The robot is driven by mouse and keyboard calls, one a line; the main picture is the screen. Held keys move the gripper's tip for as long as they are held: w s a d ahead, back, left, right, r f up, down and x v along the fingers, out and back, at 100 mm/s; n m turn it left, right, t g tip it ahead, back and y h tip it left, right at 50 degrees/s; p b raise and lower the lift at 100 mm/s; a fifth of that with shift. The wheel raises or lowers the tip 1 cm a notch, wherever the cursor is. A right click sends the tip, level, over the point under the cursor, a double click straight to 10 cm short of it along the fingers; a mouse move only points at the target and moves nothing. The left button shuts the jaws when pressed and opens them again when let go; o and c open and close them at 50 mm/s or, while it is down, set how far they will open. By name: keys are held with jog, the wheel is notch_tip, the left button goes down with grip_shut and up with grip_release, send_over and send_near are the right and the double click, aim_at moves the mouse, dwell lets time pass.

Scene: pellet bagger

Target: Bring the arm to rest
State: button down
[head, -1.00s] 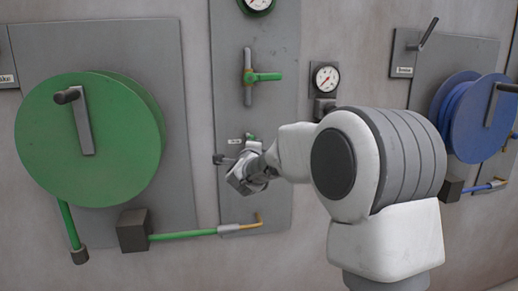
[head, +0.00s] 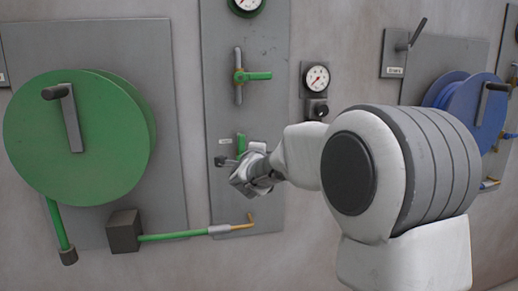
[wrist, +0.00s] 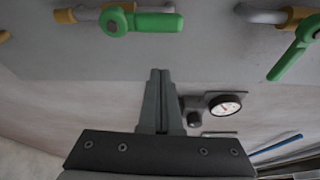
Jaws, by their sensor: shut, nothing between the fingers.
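My arm reaches from the right of the head view toward the grey wall panel in the middle. My gripper (head: 232,162) is in front of the lower part of that panel (head: 221,112), near a small green handle (head: 241,142). In the wrist view my gripper's two fingers (wrist: 159,75) are together with nothing between them. The fingers point toward the panel, between two green valve handles, one at the upper left (wrist: 145,22) and one at the right (wrist: 290,62). I cannot tell from the views how far the fingertips are from the panel.
A green hose reel (head: 75,140) with a crank is mounted at the left. A blue reel (head: 475,110) is partly hidden behind my arm at the right. A gauge (head: 317,78) sits right of the panel, and a green valve handle (head: 257,76) sticks out above my gripper.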

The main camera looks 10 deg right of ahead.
jog(key=s+a+r+n+g+y+p, duration=0.1)
jog(key=s+a+n+g+y+p, duration=0.2)
jog(key=s+n, duration=0.5)
jog(key=s+a+r+n+y+p, duration=0.1)
jog(key=s+a+n+y, duration=0.4)
jog(key=s, duration=0.6)
jog(key=s+d+f+n+g+p, duration=0.1)
jog(key=s+f+n+g, duration=0.1)
jog(key=s, duration=0.5)
jog(key=s+d+f+n+g+h+p, duration=0.1)
jog(key=s+f+n+g+p, duration=0.1)
jog(key=s, duration=0.6)
jog(key=s+d+f+n+g+h+p, duration=0.1)
jog(key=s+n+g, duration=0.3)
jog(key=s, duration=0.4)
jog(key=shift+s+d+f+n, duration=0.15)
jog(key=shift+d+f+n, duration=0.35)
jog(key=shift+f+n, duration=0.4)
